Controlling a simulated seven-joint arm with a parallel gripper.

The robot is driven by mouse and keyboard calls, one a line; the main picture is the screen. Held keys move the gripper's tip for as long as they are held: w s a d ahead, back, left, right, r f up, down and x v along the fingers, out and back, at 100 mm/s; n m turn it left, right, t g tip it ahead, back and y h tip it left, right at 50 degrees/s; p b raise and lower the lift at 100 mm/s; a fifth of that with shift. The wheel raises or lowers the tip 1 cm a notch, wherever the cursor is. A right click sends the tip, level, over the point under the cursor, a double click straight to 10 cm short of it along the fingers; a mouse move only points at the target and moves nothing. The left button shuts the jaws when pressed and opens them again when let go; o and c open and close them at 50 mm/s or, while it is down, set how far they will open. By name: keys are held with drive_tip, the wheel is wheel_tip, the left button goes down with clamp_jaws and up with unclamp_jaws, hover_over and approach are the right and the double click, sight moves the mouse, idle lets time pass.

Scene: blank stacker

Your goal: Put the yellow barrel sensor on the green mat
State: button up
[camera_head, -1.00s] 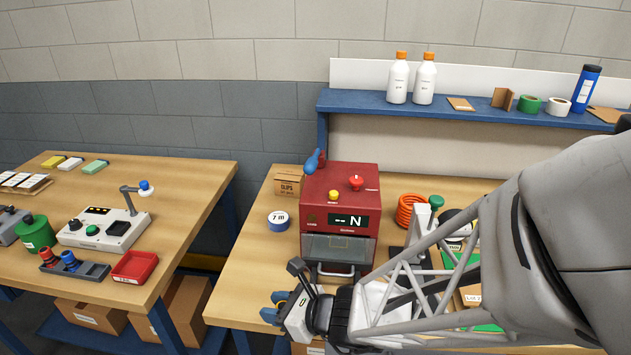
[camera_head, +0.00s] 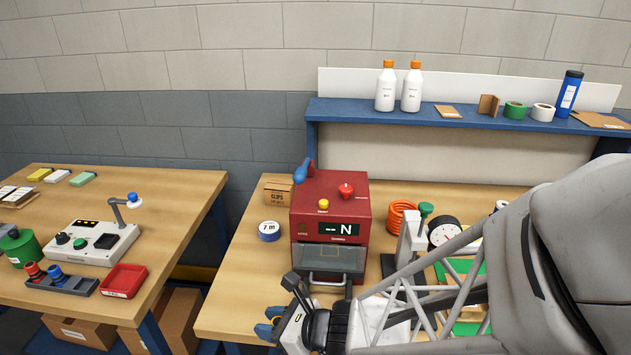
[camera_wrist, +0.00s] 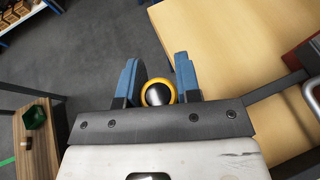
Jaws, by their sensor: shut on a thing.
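My gripper (camera_head: 268,322) is low at the front edge of the right-hand workbench, left of the red machine. In the wrist view its two blue fingers (camera_wrist: 158,78) are shut on the yellow barrel sensor, which shows as a yellow ring (camera_wrist: 173,93) around a dark and shiny round end. Grey floor and the bench edge show beyond it. Green mat surface (camera_head: 467,328) shows in parts behind my arm at the right of the bench; my arm hides much of that area.
The red machine (camera_head: 331,205), showing N, stands beside my gripper. A blue-and-white tape roll (camera_head: 269,231) and a clips box (camera_head: 278,191) are left of it. Orange rings (camera_head: 402,216) and a dial gauge (camera_head: 443,231) are right. A gap separates the left table (camera_head: 170,235).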

drive_tip(key=shift+w+a+r, duration=0.1)
drive_tip(key=shift+w+r, duration=0.2)
drive_tip(key=shift+r, duration=0.25)
drive_tip(key=w+a+r+n+g, duration=0.1)
drive_tip(key=w+r, duration=0.3)
drive_tip(key=r, duration=0.5)
drive_tip(key=w+r, duration=0.3)
drive_tip(key=r, duration=0.7)
drive_tip(key=w+d+r, duration=0.6)
drive_tip(key=w+r, duration=0.2)
drive_tip(key=w, duration=0.2)
drive_tip(key=w+d+f+m+t+h, duration=0.2)
drive_tip(key=w+d+m+t, duration=0.3)
drive_tip(key=w, duration=0.5)
drive_tip(key=w+d+f+m+t+h, duration=0.2)
drive_tip(key=w+d+f, duration=0.1)
drive_tip(key=w+d, duration=0.55)
drive_tip(key=w+d+f+m+t+h, duration=0.1)
drive_tip(key=w+d+f+m+h, duration=0.3)
drive_tip(key=d, duration=0.5)
drive_tip(key=w+d+f+m+t+h, duration=0.2)
drive_tip(key=w+d+f+m+h, duration=0.2)
drive_tip(key=w+d+f, duration=0.4)
drive_tip(key=shift+w+d+h, duration=0.4)
drive_tip(key=shift+w+d, duration=0.6)
drive_tip(key=shift+d, duration=0.05)
drive_tip(key=shift+f, duration=0.1)
